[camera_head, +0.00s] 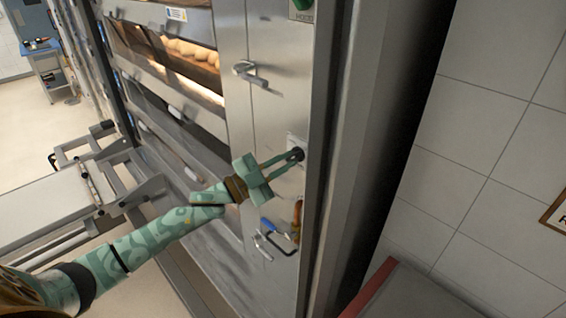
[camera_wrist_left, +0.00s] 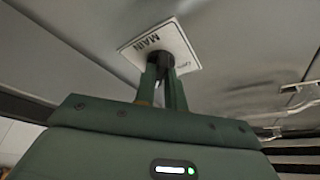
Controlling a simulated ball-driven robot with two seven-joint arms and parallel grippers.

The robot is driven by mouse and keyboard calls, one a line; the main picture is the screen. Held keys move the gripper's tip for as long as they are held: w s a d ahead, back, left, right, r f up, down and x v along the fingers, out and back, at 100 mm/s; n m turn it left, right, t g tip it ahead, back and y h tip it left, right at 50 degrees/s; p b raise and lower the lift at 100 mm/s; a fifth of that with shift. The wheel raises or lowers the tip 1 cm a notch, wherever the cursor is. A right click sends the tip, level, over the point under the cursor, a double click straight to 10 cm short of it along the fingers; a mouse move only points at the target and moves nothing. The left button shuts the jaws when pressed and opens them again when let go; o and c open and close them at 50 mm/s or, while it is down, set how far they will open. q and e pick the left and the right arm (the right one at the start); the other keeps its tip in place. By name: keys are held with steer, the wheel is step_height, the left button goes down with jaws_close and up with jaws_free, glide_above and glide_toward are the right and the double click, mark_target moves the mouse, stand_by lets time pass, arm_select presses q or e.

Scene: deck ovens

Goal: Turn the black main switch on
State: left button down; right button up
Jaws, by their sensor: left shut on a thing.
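The black main switch (camera_head: 300,154) sits on a small pale plate on the oven's steel side panel in the head view. In the left wrist view its white plate (camera_wrist_left: 178,42), lettered MAIN, shows beyond my fingers. My left gripper (camera_head: 297,156) reaches the switch, its two green fingers closed on the knob. In the left wrist view the left gripper (camera_wrist_left: 163,68) covers most of the knob, so the way it points is hard to tell. My right gripper is in neither view.
A metal handle (camera_head: 250,73) sticks out of the panel above. Blue and orange tools (camera_head: 271,226) hang below the switch. Deck ovens with lit bread (camera_head: 190,52) stand to the left, with a loader table (camera_head: 45,205) before them. A tiled wall is on the right.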

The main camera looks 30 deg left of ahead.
arm_select(q)
steer(key=c, duration=1.5)
jaws_free()
steer(key=shift+o, duration=0.2)
steer(key=b+v, duration=0.3)
steer(key=v, duration=1.3)
steer(key=shift+b, duration=0.4)
